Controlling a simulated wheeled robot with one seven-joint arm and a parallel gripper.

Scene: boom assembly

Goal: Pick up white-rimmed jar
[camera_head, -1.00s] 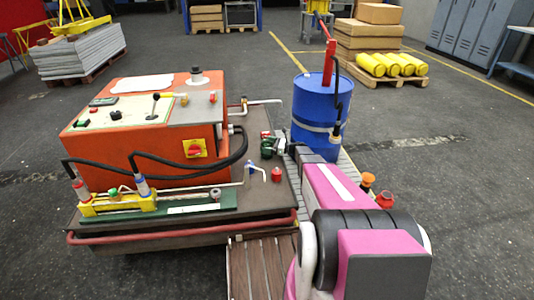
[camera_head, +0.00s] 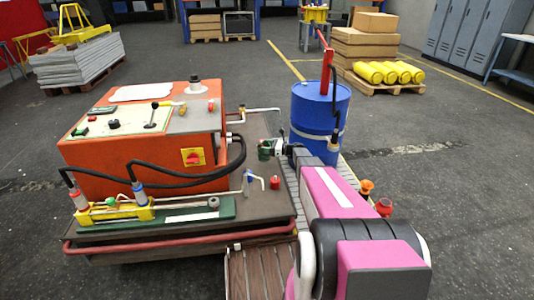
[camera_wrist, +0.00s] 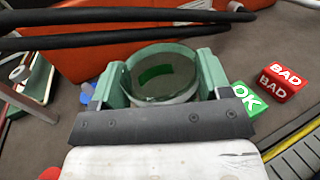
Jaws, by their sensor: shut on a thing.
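The white-rimmed jar (camera_wrist: 160,72) is between the green fingers of my gripper (camera_wrist: 163,78) in the wrist view. It looks like a round, clear vessel seen from above, with a pale rim band and a green patch visible inside. The fingers press on its left and right sides. My gripper's dark palm bar covers its near edge. In the head view my gripper (camera_head: 268,150) is small, above the cart top between the orange machine and the blue barrel. The jar cannot be made out clearly there. Whether the jar's bottom touches the surface cannot be told.
An orange machine (camera_head: 150,150) with black hoses stands left of my gripper. A blue barrel (camera_head: 318,110) stands to the right. A green OK block (camera_wrist: 247,98) and a red BAD block (camera_wrist: 285,80) lie right of the jar. A bent white pipe (camera_head: 262,109) rises behind.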

